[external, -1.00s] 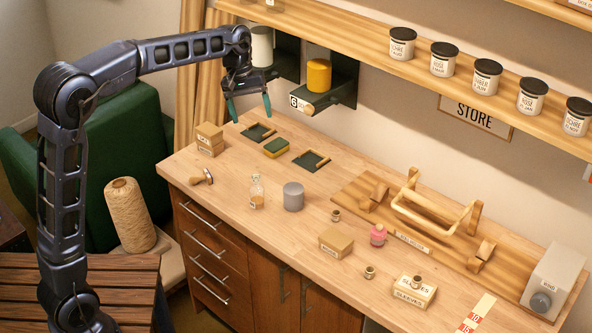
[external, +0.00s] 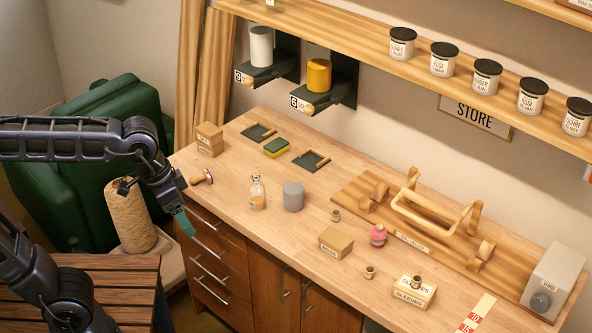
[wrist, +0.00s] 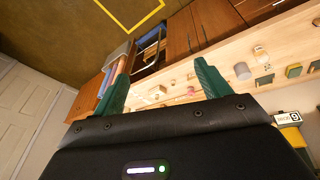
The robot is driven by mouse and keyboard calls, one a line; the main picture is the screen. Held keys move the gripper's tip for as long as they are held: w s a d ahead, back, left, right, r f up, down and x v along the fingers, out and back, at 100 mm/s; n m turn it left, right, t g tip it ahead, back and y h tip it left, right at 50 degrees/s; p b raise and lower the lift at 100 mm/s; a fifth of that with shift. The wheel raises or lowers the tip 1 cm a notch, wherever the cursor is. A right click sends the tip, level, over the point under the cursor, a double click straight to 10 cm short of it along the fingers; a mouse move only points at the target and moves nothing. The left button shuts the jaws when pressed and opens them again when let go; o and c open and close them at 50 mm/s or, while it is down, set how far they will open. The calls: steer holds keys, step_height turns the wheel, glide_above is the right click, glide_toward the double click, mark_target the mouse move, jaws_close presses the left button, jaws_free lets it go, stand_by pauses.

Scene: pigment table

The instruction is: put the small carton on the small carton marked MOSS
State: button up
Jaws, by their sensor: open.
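Two small tan cartons are stacked at the far left corner of the table: an upper carton (external: 209,130) rests on a lower carton (external: 210,148). Their labels are too small to read surely, so I cannot tell which says MOSS. Another small tan carton (external: 336,243) stands alone near the table's front middle. My gripper (external: 184,222) is off the table, in front of the drawers at the left, apart from all cartons. In the wrist view its two green fingers (wrist: 162,76) are spread with nothing between them.
A labelled box (external: 412,292) with a small pot on it stands front right. A grey cylinder (external: 293,197), a glass bottle (external: 257,193), a stamp (external: 202,177) and a pink jar (external: 378,236) stand on the table. A wooden rack (external: 435,215) fills the right rear. A twine cone (external: 130,217) stands left.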

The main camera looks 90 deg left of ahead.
steer(key=s+d+f+m+t, duration=0.1)
steer(key=s+d+f+m, duration=0.3)
steer(key=s, duration=0.4)
steer(key=shift+s+d+f, duration=0.35)
steer(key=shift+d+f, duration=0.55)
steer(key=shift+d, duration=0.15)
